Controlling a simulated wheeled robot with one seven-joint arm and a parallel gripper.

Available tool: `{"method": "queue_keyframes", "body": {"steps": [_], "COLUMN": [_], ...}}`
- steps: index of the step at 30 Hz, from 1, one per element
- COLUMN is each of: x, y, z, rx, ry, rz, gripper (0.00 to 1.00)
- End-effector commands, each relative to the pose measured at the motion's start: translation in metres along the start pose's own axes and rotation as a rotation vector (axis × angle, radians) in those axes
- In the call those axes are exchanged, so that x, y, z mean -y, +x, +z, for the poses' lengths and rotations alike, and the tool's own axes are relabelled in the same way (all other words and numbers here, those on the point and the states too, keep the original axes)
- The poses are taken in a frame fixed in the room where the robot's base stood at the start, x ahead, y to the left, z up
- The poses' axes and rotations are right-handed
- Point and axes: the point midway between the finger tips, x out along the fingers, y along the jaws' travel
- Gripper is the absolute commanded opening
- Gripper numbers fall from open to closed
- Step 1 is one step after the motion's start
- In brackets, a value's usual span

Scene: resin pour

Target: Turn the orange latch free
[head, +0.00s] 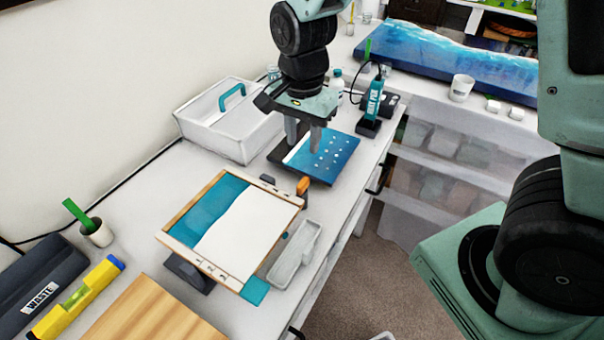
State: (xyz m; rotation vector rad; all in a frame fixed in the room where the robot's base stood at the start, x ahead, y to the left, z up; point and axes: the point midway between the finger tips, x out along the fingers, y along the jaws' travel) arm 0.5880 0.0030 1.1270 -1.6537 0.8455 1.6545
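The orange latch (303,186) stands at the far right corner of a wood-framed board (230,228) with a teal and white face. The board is raised on a dark stand (188,272). A small dark piece (267,179) sits on the frame's far edge, left of the latch. My gripper (302,145) points down beyond the latch, over the near left part of a blue panel with white dots (330,158). Its two fingers are apart with nothing visible between them. It is not touching the latch.
A white caddy with a teal handle (228,125) stands left of my gripper. A teal heat tool (372,105) stands to the right. A clear tray (292,253) lies beside the board near the bench edge. A yellow level (80,298) and wooden board (150,312) lie nearer.

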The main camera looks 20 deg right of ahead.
Motion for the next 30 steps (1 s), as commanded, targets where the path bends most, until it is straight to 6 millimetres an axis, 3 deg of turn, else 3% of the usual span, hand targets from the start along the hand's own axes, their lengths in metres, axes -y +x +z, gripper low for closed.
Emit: {"method": "queue_keyframes", "body": {"steps": [6,15,21,30], "x": [-0.002,-0.002,-0.001,0.000], "y": [0.046,0.099,0.118,0.124], "z": [0.000,0.001,0.000,0.000], "rx": [0.002,0.003,0.001,0.000], "ry": [0.000,0.000,-0.001,-0.002], "rz": [0.007,0.004,0.001,-0.002], "gripper": [0.36,0.36,0.36,0.36]}}
